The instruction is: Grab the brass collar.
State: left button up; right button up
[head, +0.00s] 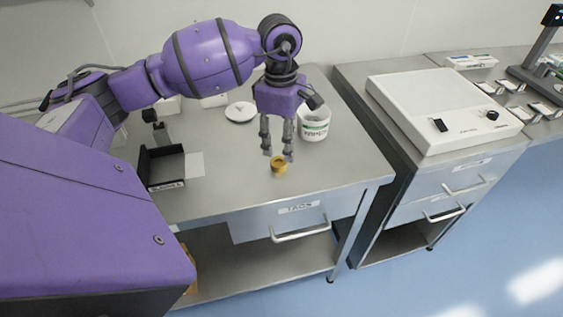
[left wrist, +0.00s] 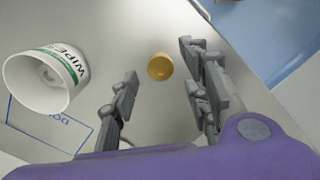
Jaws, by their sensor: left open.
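The brass collar (head: 279,164) is a small gold-coloured ring standing on the steel bench top near its front edge. It also shows in the left wrist view (left wrist: 160,67), beyond the fingertips and between their lines. My left gripper (head: 279,157) points down with its fingers apart, just above and behind the collar in the head view. In the left wrist view its open fingers (left wrist: 160,68) have nothing between them but bench and the collar ahead. I cannot tell the exact height above the collar. My right gripper is not in view.
A white wipes tub (head: 314,125) stands close to the right of my left gripper. A black tray (head: 163,168) and a white dish (head: 240,112) are on the bench to the left. A white machine (head: 440,110) sits on the neighbouring cabinet. Bench around the collar is clear.

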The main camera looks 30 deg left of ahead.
aim_at(280, 159)
pick_arm(q)
jog(key=shift+w+a+r+y, duration=0.2)
jog(key=shift+a+r+y, duration=0.1)
jog(key=shift+a, duration=0.35)
jog(key=shift+a+f, duration=0.1)
jog(key=shift+f, duration=0.2)
notch_tip(280, 159, down, 6)
jog(key=shift+w+f+p, duration=0.1)
jog(key=shift+f+p, duration=0.05)
jog(key=shift+p, duration=0.5)
jog(key=shift+f, duration=0.3)
grip_shut()
